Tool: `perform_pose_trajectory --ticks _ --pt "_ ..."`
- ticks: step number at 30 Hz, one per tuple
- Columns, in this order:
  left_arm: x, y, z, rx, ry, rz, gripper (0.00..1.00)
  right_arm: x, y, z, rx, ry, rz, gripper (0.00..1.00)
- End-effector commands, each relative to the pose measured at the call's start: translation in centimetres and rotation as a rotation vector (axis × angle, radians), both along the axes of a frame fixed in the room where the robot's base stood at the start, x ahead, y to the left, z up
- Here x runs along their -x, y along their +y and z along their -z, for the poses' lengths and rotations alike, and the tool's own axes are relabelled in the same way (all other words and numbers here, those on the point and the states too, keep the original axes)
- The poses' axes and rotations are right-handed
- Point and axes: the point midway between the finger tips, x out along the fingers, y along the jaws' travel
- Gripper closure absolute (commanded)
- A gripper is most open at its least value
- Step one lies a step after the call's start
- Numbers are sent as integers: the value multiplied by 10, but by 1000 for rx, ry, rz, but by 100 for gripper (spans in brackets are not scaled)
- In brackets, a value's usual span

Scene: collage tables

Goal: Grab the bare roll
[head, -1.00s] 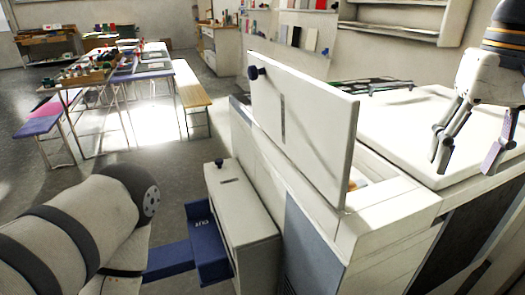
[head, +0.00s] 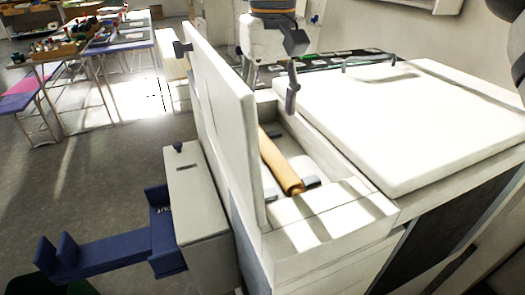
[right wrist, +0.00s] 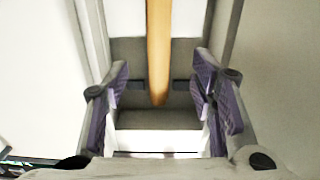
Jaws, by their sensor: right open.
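The bare roll (head: 282,165) is a plain tan cylinder lying lengthwise in a narrow, open white compartment (head: 320,225), on small dark supports. In the right wrist view the roll (right wrist: 159,50) runs down from the top edge, centred between my fingers. My right gripper (head: 271,85) is open and empty, above the far end of the compartment, pointing down. Its purple-padded fingers (right wrist: 162,100) stand apart on both sides of the roll's line, not touching it. The upright white lid (head: 222,110) hides part of the roll in the head view. My left gripper is not in view.
The lid stands along the compartment's left side. A wide white slab (head: 400,120) lies to the right. A grey box (head: 200,205) with a blue OUT tray (head: 162,225) stands lower left. Tables (head: 125,42) stand far off, with open floor between.

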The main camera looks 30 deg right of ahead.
Motion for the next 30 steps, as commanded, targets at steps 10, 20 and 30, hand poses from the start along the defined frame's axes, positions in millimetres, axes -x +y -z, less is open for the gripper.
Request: perform_pose_trajectory --ticks 10,20,30 --pt "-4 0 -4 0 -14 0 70 4 -1 57 1 -1 -1 49" --pt "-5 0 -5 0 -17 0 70 5 -1 90 0 -2 0 49" --pt "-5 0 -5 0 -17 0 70 4 -1 90 0 -2 0 100"
